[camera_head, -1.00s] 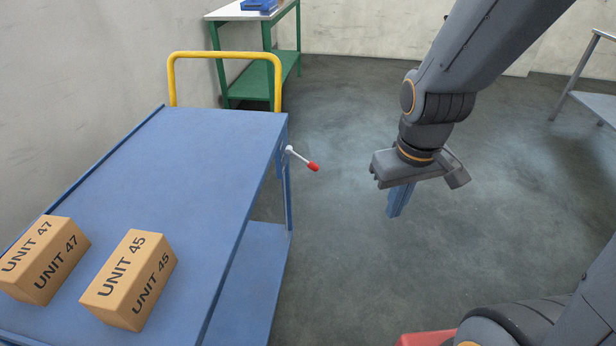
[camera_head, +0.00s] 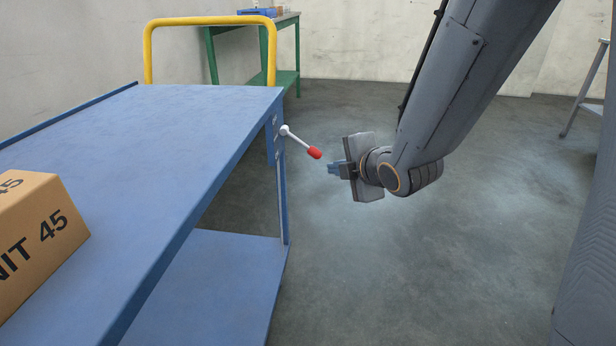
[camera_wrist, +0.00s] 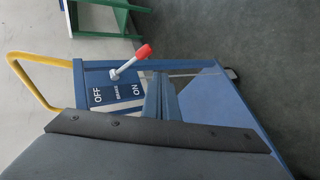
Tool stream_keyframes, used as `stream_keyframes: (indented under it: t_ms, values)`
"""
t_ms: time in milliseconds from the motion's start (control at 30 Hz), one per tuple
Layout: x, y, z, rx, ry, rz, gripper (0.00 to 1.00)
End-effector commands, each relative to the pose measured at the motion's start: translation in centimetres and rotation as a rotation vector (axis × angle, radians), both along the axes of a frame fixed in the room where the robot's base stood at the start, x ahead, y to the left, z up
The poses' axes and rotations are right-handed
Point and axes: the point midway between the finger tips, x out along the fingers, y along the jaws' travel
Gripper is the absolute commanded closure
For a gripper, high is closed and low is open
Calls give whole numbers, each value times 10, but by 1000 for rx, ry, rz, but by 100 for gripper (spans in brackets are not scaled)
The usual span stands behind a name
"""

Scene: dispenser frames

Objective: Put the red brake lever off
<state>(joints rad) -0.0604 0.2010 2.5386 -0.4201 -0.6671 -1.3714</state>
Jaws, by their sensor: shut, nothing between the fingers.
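The brake lever is a thin pale rod with a red grip (camera_head: 315,153), mounted on the end of the blue cart (camera_head: 180,130). In the wrist view its red grip (camera_wrist: 143,51) leans right, toward the ON side of the brake plate (camera_wrist: 117,92), which reads OFF on the left and ON on the right. My gripper (camera_head: 333,168) is shut and empty, just right of the red grip and slightly lower in the head view, seemingly apart from it. My blue fingers (camera_wrist: 160,98) show in the wrist view, covering part of the area beside the ON label.
A cardboard box (camera_head: 40,235) sits on the cart's top. A yellow handle (camera_head: 210,22) rises at the far end. A green bench (camera_head: 290,55) stands behind. The floor right of the cart is clear.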

Motion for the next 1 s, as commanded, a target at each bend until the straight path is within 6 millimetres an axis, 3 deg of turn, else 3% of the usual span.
stream_keyframes:
  t_ms: [33, 100, 333, 833, 1000]
  values:
    - [9, 8, -16, -28, -53, 52, 100]
    - [16, 19, -22, -70, -128, 121, 100]
    - [27, 43, -30, -158, -303, 260, 100]
    - [29, 48, -28, -179, -347, 289, 100]
    - [40, 54, -33, -178, -347, 290, 100]
